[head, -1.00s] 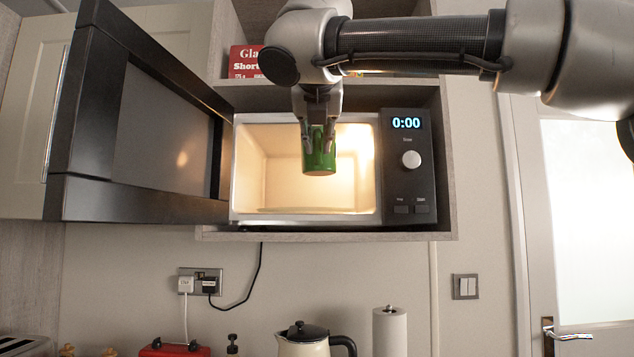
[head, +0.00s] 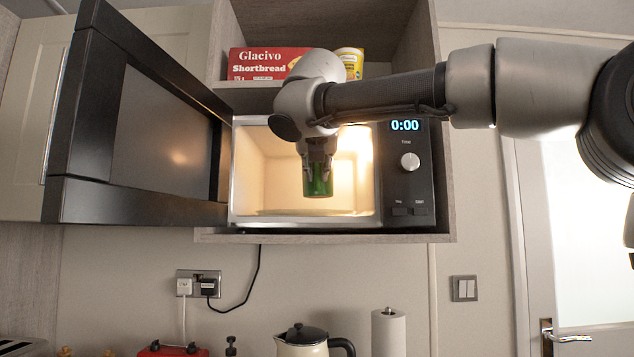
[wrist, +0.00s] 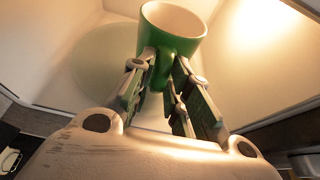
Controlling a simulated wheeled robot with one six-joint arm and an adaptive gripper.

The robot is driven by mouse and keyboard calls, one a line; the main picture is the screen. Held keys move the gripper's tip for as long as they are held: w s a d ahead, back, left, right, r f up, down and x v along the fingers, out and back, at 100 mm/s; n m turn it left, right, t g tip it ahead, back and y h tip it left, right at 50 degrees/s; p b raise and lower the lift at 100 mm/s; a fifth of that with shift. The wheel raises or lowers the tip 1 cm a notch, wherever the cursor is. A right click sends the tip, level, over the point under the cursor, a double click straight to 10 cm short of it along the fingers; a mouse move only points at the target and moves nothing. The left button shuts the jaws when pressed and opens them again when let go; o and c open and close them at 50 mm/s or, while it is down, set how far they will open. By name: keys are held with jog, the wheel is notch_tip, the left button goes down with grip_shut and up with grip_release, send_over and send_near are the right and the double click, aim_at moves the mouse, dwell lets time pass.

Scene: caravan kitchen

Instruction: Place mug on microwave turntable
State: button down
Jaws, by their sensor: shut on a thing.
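The green mug (head: 318,182) is in my gripper at the open front of the microwave, above the cavity floor. In the wrist view the mug (wrist: 173,40) shows its white inside, and the fingers are shut on its near side. My gripper (head: 318,160) points down in the head view; its fingertips also show in the wrist view (wrist: 168,75). The microwave (head: 232,180) is open and lit inside. The turntable (wrist: 108,58) shows as a pale round disc left of and beyond the mug; in the head view it is a thin edge low in the cavity.
The microwave door (head: 160,140) stands open to the left. The control panel (head: 408,175) reads 0:00. A shortbread box (head: 262,64) and a yellow can (head: 350,62) stand on the shelf above. A kettle (head: 303,343) and paper roll (head: 388,333) stand below.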

aim_at(317, 182)
notch_tip(317, 182, down, 2)
jog(key=shift+f, duration=0.25)
jog(key=shift+w+f, duration=0.15)
jog(key=shift+f, duration=0.2)
jog(key=c, duration=1.3)
grip_release()
jog(key=shift+f, duration=0.15)
jog(key=shift+s+r, duration=0.25)
jog(key=shift+s, duration=0.05)
jog(key=v, duration=1.1)
jog(key=shift+s+r, duration=0.1)
jog(key=shift+s, duration=0.05)
